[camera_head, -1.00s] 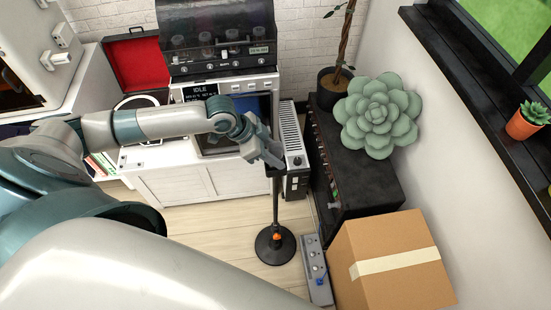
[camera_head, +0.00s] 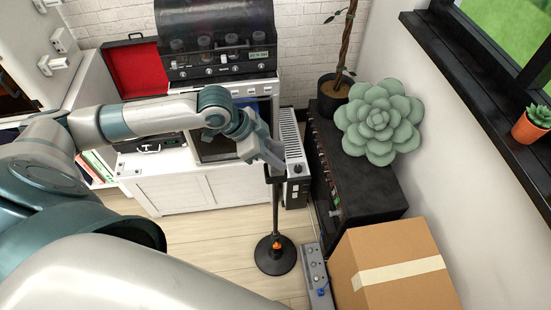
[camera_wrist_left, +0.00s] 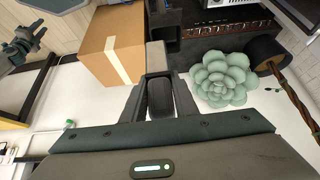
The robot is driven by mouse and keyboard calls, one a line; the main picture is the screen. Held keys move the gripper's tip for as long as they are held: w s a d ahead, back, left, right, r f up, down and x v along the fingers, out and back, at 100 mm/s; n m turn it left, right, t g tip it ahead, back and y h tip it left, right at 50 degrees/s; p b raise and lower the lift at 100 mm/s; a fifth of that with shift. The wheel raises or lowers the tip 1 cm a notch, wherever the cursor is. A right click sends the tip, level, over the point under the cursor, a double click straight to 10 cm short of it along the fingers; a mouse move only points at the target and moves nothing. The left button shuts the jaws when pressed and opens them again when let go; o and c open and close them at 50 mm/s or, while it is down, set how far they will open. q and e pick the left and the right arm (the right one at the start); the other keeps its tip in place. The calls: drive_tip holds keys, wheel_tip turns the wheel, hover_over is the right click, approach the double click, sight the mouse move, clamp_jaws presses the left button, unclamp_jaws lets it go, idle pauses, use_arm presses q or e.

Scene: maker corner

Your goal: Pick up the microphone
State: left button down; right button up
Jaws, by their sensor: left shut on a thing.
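The microphone stand (camera_head: 276,215) is a thin black pole on a round black base with an orange spot, upright with the base at floor level. My left gripper (camera_head: 272,163) is at the top of the pole, its fingers hiding the upper end. In the left wrist view a dark rounded piece (camera_wrist_left: 160,98) lies between the fingers, which are shut on it. I take it for the microphone's top. What looks like my right gripper (camera_wrist_left: 22,46) shows small at the upper left of the wrist view; its jaw state is unclear.
A cardboard box (camera_head: 385,265) and a grey pedal (camera_head: 315,272) stand right of the base. A black amplifier (camera_head: 365,195) carries a green succulent (camera_head: 378,122). A white cabinet (camera_head: 205,188) and a slim heater-like unit (camera_head: 293,160) stand behind. Wooden floor is clear left of the base.

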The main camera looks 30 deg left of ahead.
use_arm(q)
drive_tip(key=s+d+r, duration=0.5)
drive_tip(key=s+r, duration=0.1)
drive_tip(key=s, duration=0.2)
drive_tip(key=shift+d+p, duration=0.2)
drive_tip(key=shift+p, duration=0.2)
